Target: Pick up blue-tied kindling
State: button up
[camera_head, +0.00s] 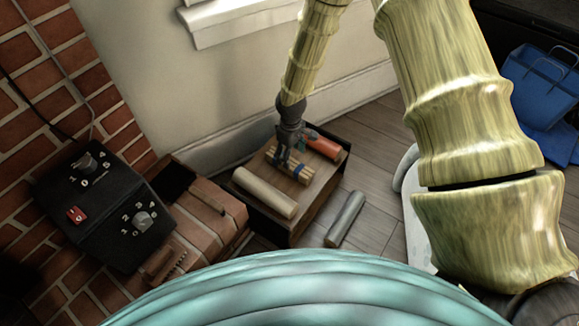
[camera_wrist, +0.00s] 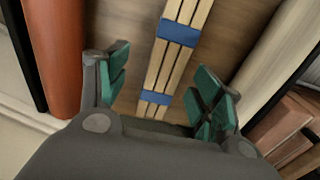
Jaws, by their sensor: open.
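The blue-tied kindling (camera_head: 300,170) is a small bundle of pale sticks lying on a wooden-topped box (camera_head: 246,210). In the wrist view the kindling (camera_wrist: 176,48) has two blue bands and runs up and down the picture between my fingers. My gripper (camera_head: 284,158) is just over the bundle in the head view and hides part of it. In the wrist view my gripper (camera_wrist: 160,85) is open, with one green-padded finger on each side of the sticks. I cannot tell whether either finger touches them.
An orange-red cylinder (camera_head: 323,144) and a pale cylinder (camera_head: 265,192) lie on either side of the kindling. A grey cylinder (camera_head: 346,218) lies on the floor. A brick-patterned box (camera_head: 205,215) and a black dial panel (camera_head: 105,205) stand left. The wall is close behind.

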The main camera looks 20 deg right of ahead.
jog(key=f+b, duration=0.1)
jog(key=f, duration=0.1)
jog(key=f+b, duration=0.2)
jog(key=shift+s+a, duration=0.15)
jog(key=shift+a, duration=0.25)
jog(key=shift+f, duration=0.6)
jog(key=shift+r, duration=0.1)
jog(key=c, duration=1.2)
